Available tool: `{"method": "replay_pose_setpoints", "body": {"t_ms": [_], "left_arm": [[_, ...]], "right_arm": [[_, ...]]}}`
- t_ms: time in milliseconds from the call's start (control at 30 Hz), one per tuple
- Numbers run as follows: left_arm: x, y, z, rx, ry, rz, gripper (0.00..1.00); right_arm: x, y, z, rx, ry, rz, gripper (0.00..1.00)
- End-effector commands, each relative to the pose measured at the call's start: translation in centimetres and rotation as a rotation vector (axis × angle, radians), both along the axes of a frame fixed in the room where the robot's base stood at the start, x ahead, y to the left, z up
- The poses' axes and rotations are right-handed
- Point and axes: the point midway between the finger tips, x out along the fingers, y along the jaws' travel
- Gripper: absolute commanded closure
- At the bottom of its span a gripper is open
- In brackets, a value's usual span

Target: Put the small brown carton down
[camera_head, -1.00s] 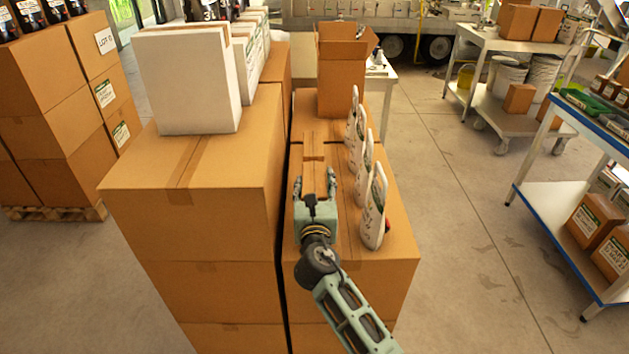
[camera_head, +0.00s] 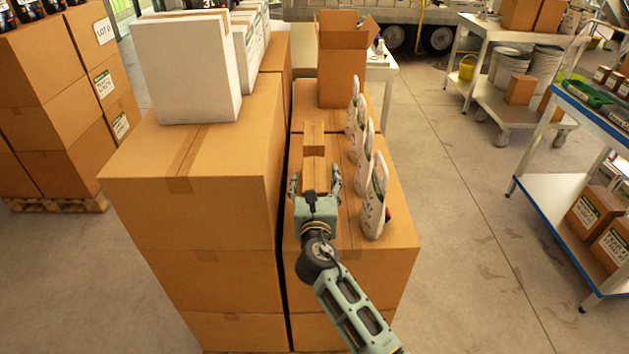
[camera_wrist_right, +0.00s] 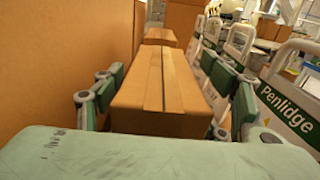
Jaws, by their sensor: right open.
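The small brown carton (camera_head: 316,174) sits on top of the right-hand stack of large boxes (camera_head: 345,238). In the right wrist view the carton (camera_wrist_right: 165,88) lies between the finger pads, with a strip of tape along its top. My right gripper (camera_head: 315,184) is open around its near end, one finger on each side, with a gap visible at the left finger. The right gripper (camera_wrist_right: 168,100) also shows in the wrist view. The carton's underside is hidden. My left gripper is not in view.
Another small carton (camera_head: 313,138) stands just behind. A row of white pouches (camera_head: 374,205) stands close on the right, near the right finger. An open tall box (camera_head: 342,75) stands at the back. The taller left stack (camera_head: 205,160) rises beside the gripper like a wall.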

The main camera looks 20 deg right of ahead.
Motion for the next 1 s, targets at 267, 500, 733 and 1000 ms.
{"method": "replay_pose_setpoints", "body": {"t_ms": [267,500,733,1000], "left_arm": [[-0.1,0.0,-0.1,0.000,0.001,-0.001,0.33],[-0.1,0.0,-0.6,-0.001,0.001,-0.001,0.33],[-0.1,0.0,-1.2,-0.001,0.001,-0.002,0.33],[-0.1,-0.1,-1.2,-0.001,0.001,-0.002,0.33]], "right_arm": [[-1.8,0.5,0.0,0.000,0.001,0.001,0.33],[-6.8,1.9,-0.1,0.002,0.002,0.001,0.33],[-10.4,3.0,0.0,0.000,0.000,0.001,0.33],[-11.6,3.3,0.2,0.001,-0.001,-0.001,0.33]]}}
